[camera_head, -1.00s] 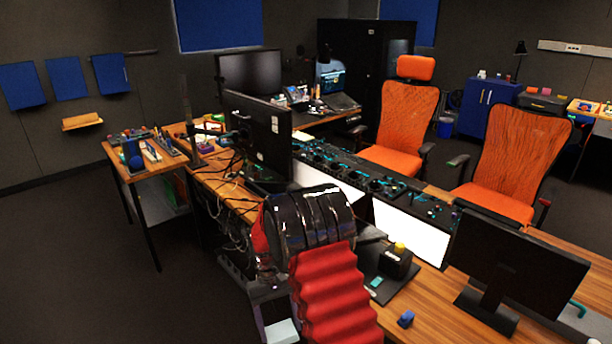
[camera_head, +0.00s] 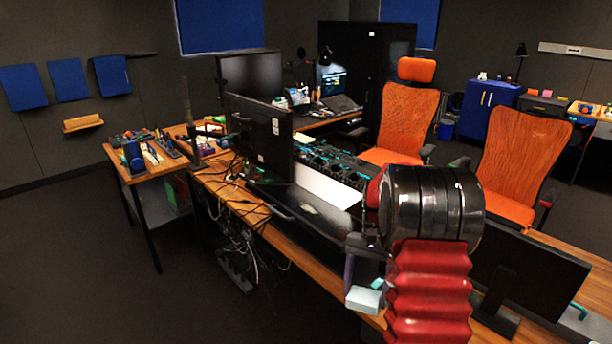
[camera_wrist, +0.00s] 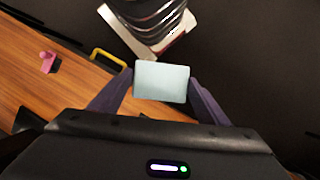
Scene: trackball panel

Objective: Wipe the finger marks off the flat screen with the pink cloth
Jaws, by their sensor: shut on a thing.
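My gripper (camera_head: 362,282) is shut on a pale blue-white pad (camera_head: 363,300), held at the near edge of the long desk. In the wrist view the pad (camera_wrist: 162,82) sits between the two purple-grey fingers. The pad does not look pink, and I cannot tell whether it is the cloth. A small pink thing (camera_wrist: 46,62) stands on the wood in the wrist view. No finger marks can be made out.
A dark monitor (camera_head: 262,135) stands at the left of the console, and another monitor (camera_head: 525,265) at the right. Orange chairs (camera_head: 408,120) stand behind. Cables (camera_head: 240,215) hang below the desk. The floor (camera_head: 80,270) at left is clear.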

